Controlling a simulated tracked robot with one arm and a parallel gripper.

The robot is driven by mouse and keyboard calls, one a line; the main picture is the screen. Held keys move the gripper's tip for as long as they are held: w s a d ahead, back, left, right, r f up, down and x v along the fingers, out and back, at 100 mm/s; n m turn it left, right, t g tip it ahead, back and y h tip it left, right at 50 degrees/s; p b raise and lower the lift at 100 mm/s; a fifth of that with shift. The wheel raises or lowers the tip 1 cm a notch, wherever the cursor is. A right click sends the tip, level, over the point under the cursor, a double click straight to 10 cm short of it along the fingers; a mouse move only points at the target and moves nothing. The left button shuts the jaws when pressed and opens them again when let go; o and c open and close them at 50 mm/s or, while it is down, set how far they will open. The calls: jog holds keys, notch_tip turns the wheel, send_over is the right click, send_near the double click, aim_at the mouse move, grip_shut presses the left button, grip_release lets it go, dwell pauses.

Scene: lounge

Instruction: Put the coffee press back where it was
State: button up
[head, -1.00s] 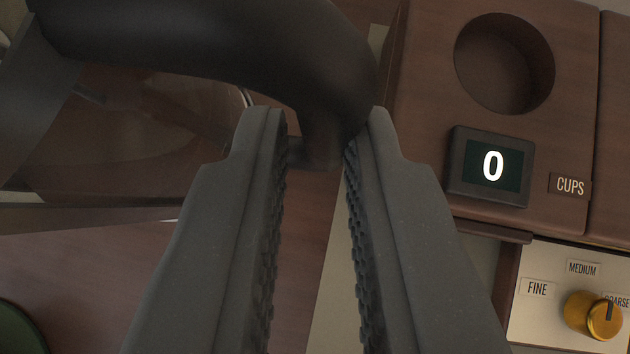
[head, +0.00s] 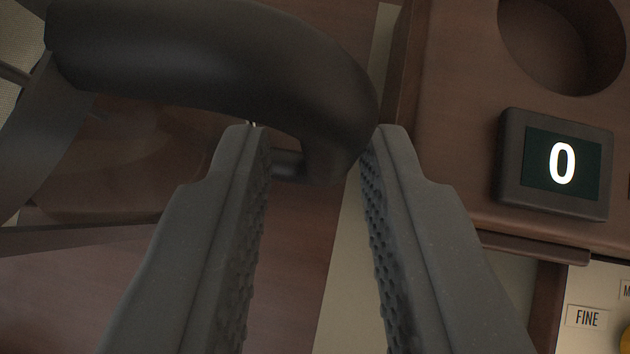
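The coffee press shows at the upper left, with a thick black curved handle (head: 210,60), a dark frame strap and a see-through glass body (head: 130,150). Much of the press is cut off by the frame's edge. My gripper (head: 317,155) is open, with its ridged fingers on either side of the handle's lower end. What the press rests on is hard to make out.
At the right stands a brown wooden unit with a round recess (head: 563,45) and a dark display (head: 555,165) reading 0. Below it is a pale panel with a "FINE" label (head: 587,317) and part of a yellow knob. A brown wooden surface (head: 285,300) shows between the fingers.

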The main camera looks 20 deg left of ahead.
jog(key=v, duration=1.2)
dwell(0.3)
jog(key=shift+r, duration=0.1)
notch_tip(320, 180, up, 31)
jog(key=d+m+t+h, duration=0.2)
jog(key=d+t+h, duration=0.1)
jog(key=t+h, duration=0.1)
jog(key=s+a+r, duration=0.2)
jog(key=s+r, duration=0.3)
jog(key=r, duration=0.3)
jog(key=s+a+r+t+y, duration=0.1)
jog(key=s+a+r, duration=0.2)
jog(key=s+r, duration=0.2)
jog(key=s+a+r+t+y, duration=0.1)
jog(key=s+r, duration=0.4)
jog(key=r, duration=0.7)
jog(key=shift+s+a, duration=0.35)
jog(key=shift+a, duration=0.3)
